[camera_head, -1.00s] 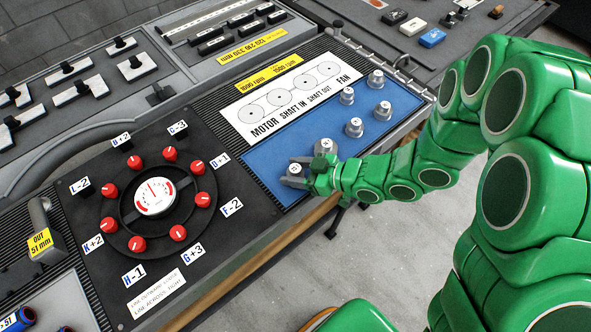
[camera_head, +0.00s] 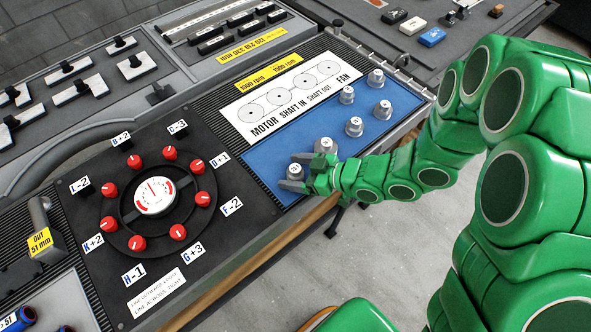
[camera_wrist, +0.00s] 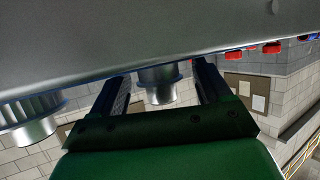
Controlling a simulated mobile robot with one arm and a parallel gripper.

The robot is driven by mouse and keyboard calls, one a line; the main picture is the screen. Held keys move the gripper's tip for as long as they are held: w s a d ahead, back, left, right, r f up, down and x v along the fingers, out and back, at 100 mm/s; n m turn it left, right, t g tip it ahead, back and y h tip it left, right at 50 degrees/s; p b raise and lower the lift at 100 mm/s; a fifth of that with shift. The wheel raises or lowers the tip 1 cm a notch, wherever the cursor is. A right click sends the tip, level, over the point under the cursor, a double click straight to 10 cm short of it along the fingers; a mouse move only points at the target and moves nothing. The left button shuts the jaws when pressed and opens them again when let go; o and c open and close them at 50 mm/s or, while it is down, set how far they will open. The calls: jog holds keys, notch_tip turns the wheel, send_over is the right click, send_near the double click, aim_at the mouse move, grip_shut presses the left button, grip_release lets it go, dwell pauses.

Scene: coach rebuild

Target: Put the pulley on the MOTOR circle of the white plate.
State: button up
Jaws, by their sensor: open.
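The white plate (camera_head: 283,92) carries a row of circles; the MOTOR circle (camera_head: 252,112) is its left end one and is bare. Several grey pulleys stand upright on the blue mat (camera_head: 262,166). My gripper (camera_head: 291,171) is open low at the mat's near end, with its fingers on both sides of the nearest pulley (camera_head: 296,169). In the wrist view a pulley (camera_wrist: 158,84) shows between the two open fingers (camera_wrist: 160,78), with gaps at its sides. The task does not say which pulley is meant.
Another pulley (camera_head: 326,145) stands close behind my gripper, and others (camera_head: 354,127) stand farther along the mat. The dial panel with red knobs (camera_head: 203,199) lies to the left. The console's wooden front edge (camera_head: 235,280) is near my arm.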

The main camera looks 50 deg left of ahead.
aim_at(304, 173)
jog(key=shift+v, duration=1)
jog(key=shift+w+d+r, duration=0.15)
jog(key=shift+w+d, duration=1.15)
jog(key=shift+d, duration=0.2)
jog(key=shift+v, duration=1.05)
